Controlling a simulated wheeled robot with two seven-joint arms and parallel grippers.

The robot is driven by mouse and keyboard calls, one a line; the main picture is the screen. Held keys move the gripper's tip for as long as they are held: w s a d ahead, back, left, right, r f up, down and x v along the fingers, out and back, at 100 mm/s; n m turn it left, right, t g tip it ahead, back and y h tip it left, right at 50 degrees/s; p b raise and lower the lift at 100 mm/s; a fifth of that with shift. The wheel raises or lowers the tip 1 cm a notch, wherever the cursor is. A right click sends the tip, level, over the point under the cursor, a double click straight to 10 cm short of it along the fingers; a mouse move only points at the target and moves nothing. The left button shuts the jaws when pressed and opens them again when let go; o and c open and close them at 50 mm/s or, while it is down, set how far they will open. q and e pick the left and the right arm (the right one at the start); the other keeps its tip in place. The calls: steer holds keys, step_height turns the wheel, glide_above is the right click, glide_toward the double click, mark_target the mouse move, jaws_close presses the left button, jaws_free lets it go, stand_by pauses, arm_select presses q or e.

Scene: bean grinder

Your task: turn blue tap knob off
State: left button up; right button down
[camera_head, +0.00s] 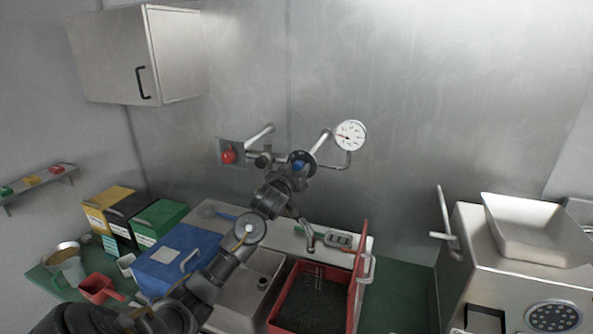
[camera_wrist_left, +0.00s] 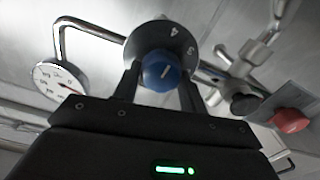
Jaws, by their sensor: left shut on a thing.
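The blue tap knob (camera_head: 298,166) sits on a dark round dial on the wall piping, above the sink counter. In the left wrist view the blue knob (camera_wrist_left: 161,72) has a white mark, and the dial (camera_wrist_left: 166,42) behind it carries numbers, with 3 and 4 readable. My left gripper (camera_wrist_left: 160,85) has its two dark fingers on either side of the knob and is shut on it. In the head view my left arm reaches up from the bottom, and the gripper (camera_head: 290,180) partly covers the knob. My right gripper is not in view.
A pressure gauge (camera_head: 350,135) is right of the knob, and a red button (camera_head: 228,156) is on the wall to its left. Below are a faucet (camera_head: 308,236), a red bin (camera_head: 283,306) of dark grains and a blue box (camera_head: 178,258). A grinder (camera_head: 530,270) stands right.

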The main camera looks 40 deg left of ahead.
arm_select(q)
steer(key=shift+m, duration=0.3)
steer(key=shift+c, duration=0.3)
steer(key=shift+d+f+m+b, duration=0.1)
steer(key=shift+f+m+b, duration=0.1)
steer(key=shift+m+b, duration=4.4)
steer(key=shift+a+f+m+b, duration=0.15)
steer(key=shift+m+b, duration=2.15)
steer(key=shift+m, duration=4.5)
steer(key=shift+d+f+m+b, duration=0.2)
steer(key=shift+m+b, duration=3.25)
steer(key=shift+m, duration=2.25)
